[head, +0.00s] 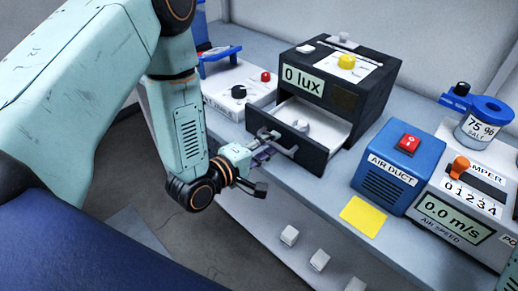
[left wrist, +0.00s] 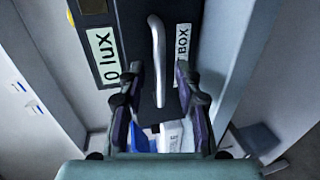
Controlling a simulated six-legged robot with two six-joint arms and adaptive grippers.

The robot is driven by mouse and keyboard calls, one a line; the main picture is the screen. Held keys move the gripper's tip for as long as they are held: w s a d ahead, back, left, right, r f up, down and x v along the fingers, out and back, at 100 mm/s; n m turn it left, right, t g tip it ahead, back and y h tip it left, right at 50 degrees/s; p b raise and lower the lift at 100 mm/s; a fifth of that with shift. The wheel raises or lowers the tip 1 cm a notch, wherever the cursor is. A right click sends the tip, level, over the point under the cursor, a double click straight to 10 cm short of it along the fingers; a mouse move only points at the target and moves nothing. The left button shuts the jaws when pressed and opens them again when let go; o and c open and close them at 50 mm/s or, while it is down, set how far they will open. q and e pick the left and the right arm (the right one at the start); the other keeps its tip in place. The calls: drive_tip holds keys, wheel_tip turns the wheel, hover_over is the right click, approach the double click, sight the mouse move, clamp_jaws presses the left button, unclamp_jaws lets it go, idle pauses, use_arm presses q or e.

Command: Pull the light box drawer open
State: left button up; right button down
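The light box (head: 372,100) is a black case with a "0 lux" display, standing on the bench. Its drawer (head: 308,160) is pulled partly out, showing a pale interior with a small white knobbed piece (head: 301,125) inside. The drawer's grey bar handle (head: 278,141) is on its front. My left gripper (head: 262,153) is at the handle. In the left wrist view the handle (left wrist: 158,60) runs between the two fingers of my left gripper (left wrist: 160,88), with a gap visible on each side. The fingers look open. My right gripper is not in view.
A blue air duct box (head: 387,165) with a red switch and an air speed unit (head: 455,215) stand right of the light box. A white unit (head: 238,85) stands behind left. A yellow square (head: 362,216) lies on the bench. Several white blocks (head: 289,235) sit lower down.

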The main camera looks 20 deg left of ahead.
use_arm(q)
drive_tip(key=v, duration=1.1)
drive_tip(key=shift+s, duration=0.3)
drive_tip(key=shift+r, duration=0.15)
drive_tip(key=s+f+m+g+y+b, duration=0.2)
drive_tip(key=s+f+m+g, duration=0.4)
drive_tip(key=s+f, duration=0.4)
drive_tip(key=s+f+m+g+y+b, duration=0.3)
drive_tip(key=s+f+m+g, duration=0.4)
drive_tip(key=s+f, duration=0.4)
wheel_tip(320, 180, down, 5)
drive_tip(key=shift+a+r+m+g+b, duration=0.1)
drive_tip(key=shift+a+m+g+b, duration=0.25)
drive_tip(key=shift+g, duration=0.45)
